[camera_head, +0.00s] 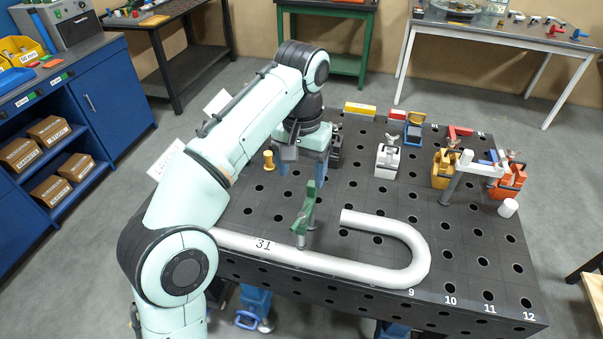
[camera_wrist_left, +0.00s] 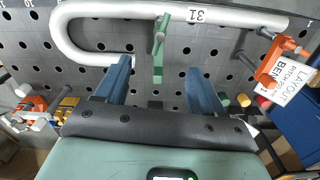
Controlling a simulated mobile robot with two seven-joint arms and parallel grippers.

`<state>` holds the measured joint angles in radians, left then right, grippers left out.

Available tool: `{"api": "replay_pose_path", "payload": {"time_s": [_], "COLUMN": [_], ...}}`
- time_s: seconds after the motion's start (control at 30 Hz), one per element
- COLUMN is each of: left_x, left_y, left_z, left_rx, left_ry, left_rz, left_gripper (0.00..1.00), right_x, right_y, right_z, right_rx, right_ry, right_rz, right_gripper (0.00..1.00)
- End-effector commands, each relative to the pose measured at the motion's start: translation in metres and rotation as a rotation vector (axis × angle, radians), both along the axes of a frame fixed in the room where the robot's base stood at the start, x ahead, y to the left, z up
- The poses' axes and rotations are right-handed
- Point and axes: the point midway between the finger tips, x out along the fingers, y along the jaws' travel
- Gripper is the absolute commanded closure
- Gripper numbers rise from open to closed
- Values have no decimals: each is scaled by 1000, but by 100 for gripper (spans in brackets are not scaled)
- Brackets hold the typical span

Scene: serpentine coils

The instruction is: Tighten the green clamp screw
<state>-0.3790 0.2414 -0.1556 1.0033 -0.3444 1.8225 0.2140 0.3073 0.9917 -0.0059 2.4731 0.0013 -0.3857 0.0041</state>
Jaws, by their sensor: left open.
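The green clamp (camera_head: 307,211) stands on the dark perforated table, its arm reaching over the straight run of the pale pipe (camera_head: 330,265) marked 31. The clamp also shows in the left wrist view (camera_wrist_left: 159,55), with a small grey screw part near its pipe end; the screw's tightness cannot be told. My left gripper (camera_head: 303,162) is open and empty behind the clamp in the head view. In the left wrist view its two blue fingers (camera_wrist_left: 158,68) are spread either side of the clamp, without visible contact. My right gripper is not in view.
The pipe bends back in a U near the table's front right. White (camera_head: 387,160), yellow (camera_head: 442,168) and orange (camera_head: 508,180) clamps stand at the back and right.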

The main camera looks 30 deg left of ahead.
Motion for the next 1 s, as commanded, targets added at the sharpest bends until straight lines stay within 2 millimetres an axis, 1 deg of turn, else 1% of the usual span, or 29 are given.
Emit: {"api": "replay_pose_path", "payload": {"time_s": [0.07,0.33,0.43,0.57,0.67,1.0], "left_x": [0,0,-1,-1,-2,-2], "left_y": [1,1,1,0,0,0], "left_z": [0,-1,0,-7,-21,-92], "left_rx": [-1,0,0,1,2,2], "left_ry": [2,5,2,3,4,6], "left_rz": [67,497,595,638,637,635], "left_gripper": [31,31,31,31,31,31], "right_x": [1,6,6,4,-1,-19], "right_y": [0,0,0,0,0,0], "right_z": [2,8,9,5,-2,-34], "right_rx": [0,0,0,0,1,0], "right_ry": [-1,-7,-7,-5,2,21], "right_rz": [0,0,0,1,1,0], "right_gripper": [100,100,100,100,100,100]}}
